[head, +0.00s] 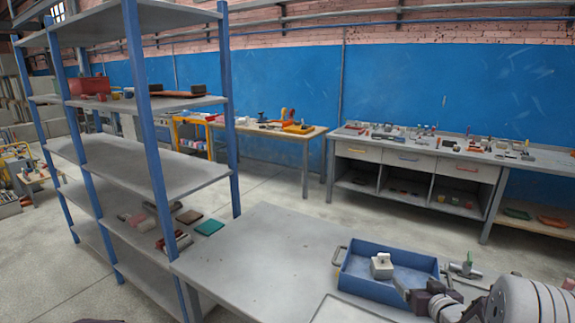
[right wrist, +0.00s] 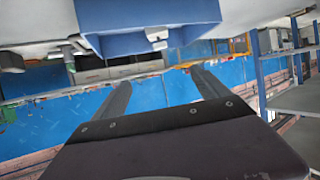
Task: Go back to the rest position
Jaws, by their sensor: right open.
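My right gripper (right wrist: 163,88) is open, with its two fingers apart and nothing between them in the right wrist view. In the head view the right gripper (head: 408,291) is at the lower right, in front of the right part of a blue tray (head: 352,283). A whitish block-like part (head: 381,267) sits in the tray, left of the gripper. The tray (right wrist: 150,14) also shows at the top of the upside-down right wrist view, apart from the fingers. My left gripper is not in view.
The tray stands on a grey table (head: 265,255). A small metal fitting (head: 464,270) lies right of it. A blue-posted shelf rack (head: 150,180) stands at left. A grey workbench (head: 415,160) with small parts is at the back. The table's left part is clear.

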